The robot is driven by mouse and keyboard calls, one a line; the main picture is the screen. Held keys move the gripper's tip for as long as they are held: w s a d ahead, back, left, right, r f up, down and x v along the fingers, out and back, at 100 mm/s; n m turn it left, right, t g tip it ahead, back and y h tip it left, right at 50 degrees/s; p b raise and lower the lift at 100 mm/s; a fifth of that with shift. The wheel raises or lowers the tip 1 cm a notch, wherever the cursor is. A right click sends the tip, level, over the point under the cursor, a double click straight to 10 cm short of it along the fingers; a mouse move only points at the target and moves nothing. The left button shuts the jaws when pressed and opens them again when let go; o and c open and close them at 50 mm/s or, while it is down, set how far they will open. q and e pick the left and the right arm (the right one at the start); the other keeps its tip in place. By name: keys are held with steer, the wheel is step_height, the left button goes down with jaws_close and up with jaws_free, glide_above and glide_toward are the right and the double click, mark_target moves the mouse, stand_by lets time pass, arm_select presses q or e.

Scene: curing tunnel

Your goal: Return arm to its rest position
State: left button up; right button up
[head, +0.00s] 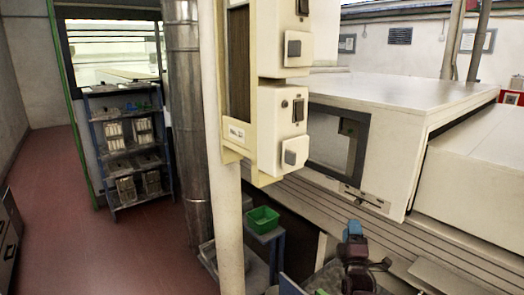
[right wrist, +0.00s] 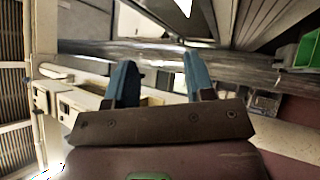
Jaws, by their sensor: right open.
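My right gripper (head: 354,230) shows at the bottom of the head view, right of centre, with its blue fingertips up and its dark body below. It stands in front of the large cream tunnel machine (head: 470,160). In the right wrist view the two blue fingers of my right gripper (right wrist: 161,82) are spread apart with nothing between them. The gripper is open and empty. My left gripper does not show in either view.
A cream post (head: 228,230) with control boxes (head: 284,135) stands left of my gripper. A silver duct (head: 184,110) and a blue shelf rack (head: 130,145) stand farther left. A green bin (head: 263,219) sits low between post and machine. The red floor (head: 60,220) at left is clear.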

step_height(320, 180, up, 4)
steer(key=m+g+y, duration=0.1)
steer(key=m+g, duration=0.1)
steer(key=m, duration=0.6)
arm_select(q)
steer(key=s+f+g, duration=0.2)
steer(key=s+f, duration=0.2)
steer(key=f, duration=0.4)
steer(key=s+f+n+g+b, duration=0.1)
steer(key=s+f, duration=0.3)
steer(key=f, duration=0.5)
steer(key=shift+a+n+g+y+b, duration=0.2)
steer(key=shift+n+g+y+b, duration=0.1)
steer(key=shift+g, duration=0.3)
arm_select(e)
steer(key=s+f+m+g, duration=0.2)
steer(key=s+f, duration=0.6)
steer(key=s, duration=0.7)
steer(key=s+f+m+g+y, duration=0.1)
steer(key=s+f+g, duration=0.3)
steer(key=s+f, duration=0.4)
steer(key=s+f+m+g, duration=0.3)
steer(key=s+f, duration=0.5)
steer(key=s, duration=1.4)
steer(key=shift+s+d+m+g+y, duration=0.3)
steer(key=shift+s+d+g+y, duration=0.05)
steer(key=shift+s+g+y, duration=0.05)
